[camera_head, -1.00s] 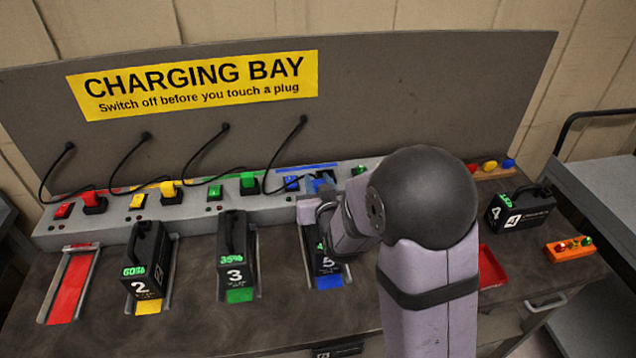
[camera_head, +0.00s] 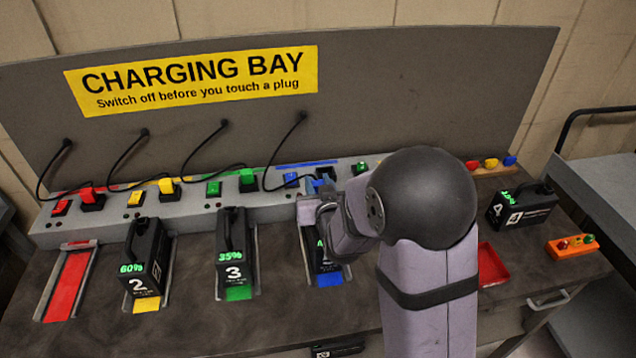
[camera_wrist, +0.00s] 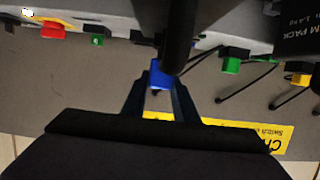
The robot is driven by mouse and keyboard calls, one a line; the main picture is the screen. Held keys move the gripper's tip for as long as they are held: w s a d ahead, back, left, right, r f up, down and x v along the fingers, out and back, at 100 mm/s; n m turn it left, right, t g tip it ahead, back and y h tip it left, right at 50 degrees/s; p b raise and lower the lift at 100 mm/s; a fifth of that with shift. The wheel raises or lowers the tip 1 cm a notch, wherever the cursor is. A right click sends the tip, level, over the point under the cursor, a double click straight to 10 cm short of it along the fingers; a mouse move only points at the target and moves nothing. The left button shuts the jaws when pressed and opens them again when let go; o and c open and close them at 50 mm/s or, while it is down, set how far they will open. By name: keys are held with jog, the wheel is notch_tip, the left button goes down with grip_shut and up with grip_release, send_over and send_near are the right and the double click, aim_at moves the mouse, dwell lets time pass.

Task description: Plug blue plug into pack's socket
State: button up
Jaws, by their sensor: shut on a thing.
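The blue plug (camera_wrist: 161,74) shows between the two dark fingers of my gripper (camera_wrist: 162,90) in the wrist view, and the gripper is shut on it. In the head view my gripper (camera_head: 326,208) is above the back part of the black pack (camera_head: 326,262) in the blue-marked bay (camera_head: 330,279). My wrist and arm cover much of that pack, and its socket cannot be made out. A dark rounded bar (camera_wrist: 178,35) rises close beside the plug in the wrist view. Whether the plug touches the pack cannot be told.
Pack 3 (camera_head: 234,262) and pack 2 (camera_head: 145,270) stand in bays to the left. The red bay (camera_head: 68,287) is empty. The charging rail (camera_head: 160,210) with coloured switches and cables runs behind. Pack 4 (camera_head: 520,207), a red tray (camera_head: 493,266) and an orange button box (camera_head: 572,246) are right.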

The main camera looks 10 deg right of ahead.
jog(key=shift+f+b, duration=0.6)
jog(key=shift+f, duration=0.1)
jog(key=o, duration=1.1)
jog(key=shift+o, duration=0.2)
jog(key=shift+s, duration=0.1)
jog(key=b+v, duration=0.1)
jog(key=v, duration=0.4)
jog(key=shift+d+f+b, duration=0.1)
jog(key=shift+f+b, duration=0.05)
jog(key=shift+b, duration=2.1)
jog(key=b, duration=0.2)
jog(key=s+b, duration=0.1)
jog(key=shift+s+r+b, duration=0.1)
jog(key=shift+r+b, duration=0.2)
jog(key=shift+b, duration=0.05)
jog(key=shift+s+r+b, duration=0.2)
jog(key=shift+s+b, duration=0.2)
jog(key=shift+b, duration=0.3)
